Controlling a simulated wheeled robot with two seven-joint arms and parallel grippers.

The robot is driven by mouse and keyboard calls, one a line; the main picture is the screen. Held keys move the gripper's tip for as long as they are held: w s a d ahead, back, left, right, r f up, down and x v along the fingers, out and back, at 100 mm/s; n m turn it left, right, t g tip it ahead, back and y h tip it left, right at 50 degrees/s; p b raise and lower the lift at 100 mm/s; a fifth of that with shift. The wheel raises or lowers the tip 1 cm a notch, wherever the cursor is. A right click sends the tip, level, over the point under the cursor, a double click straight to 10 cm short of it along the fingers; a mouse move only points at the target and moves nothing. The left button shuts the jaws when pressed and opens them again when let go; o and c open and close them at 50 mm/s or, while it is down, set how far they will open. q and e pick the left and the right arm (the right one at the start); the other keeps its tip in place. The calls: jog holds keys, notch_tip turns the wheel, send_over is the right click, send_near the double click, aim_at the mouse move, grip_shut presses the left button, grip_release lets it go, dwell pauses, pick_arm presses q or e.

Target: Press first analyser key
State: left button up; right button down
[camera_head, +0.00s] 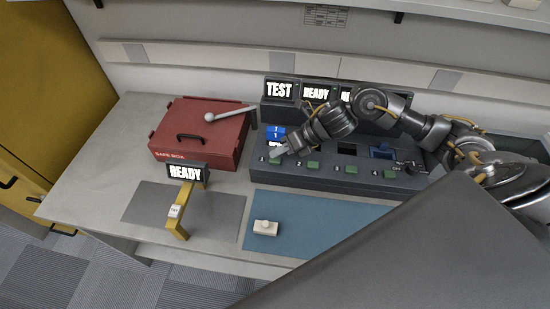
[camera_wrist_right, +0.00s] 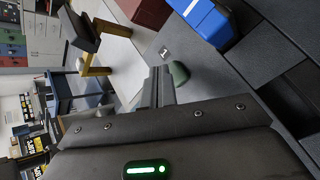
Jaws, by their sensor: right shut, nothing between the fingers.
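The analyser (camera_head: 330,178) is a dark grey console at the back of the bench, with a row of green keys along its front. The first green key (camera_head: 275,160), by the number 1, is at the left end and partly covered by my right gripper (camera_head: 279,152). My right gripper is shut and empty, its fingertips at the first key. In the right wrist view the fingertips (camera_wrist_right: 160,72) are beside the green key (camera_wrist_right: 178,73); I cannot tell whether they touch it. The display above the first slot (camera_head: 279,90) reads TEST. My left gripper is not in view.
A blue radio (camera_head: 273,134) sits in the first slot behind the key. A red safe box (camera_head: 190,148) with a lever stands to the left. A yellow stand (camera_head: 186,205) with a READY display is in front of it. A small white block (camera_head: 265,228) lies on the blue mat (camera_head: 300,214).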

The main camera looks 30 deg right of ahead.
aim_at(279, 160)
jog(key=shift+r, duration=0.15)
notch_tip(279, 160, up, 5)
jog(key=p, duration=0.3)
jog(key=shift+p, duration=0.3)
jog(key=shift+f, duration=0.2)
dwell(0.4)
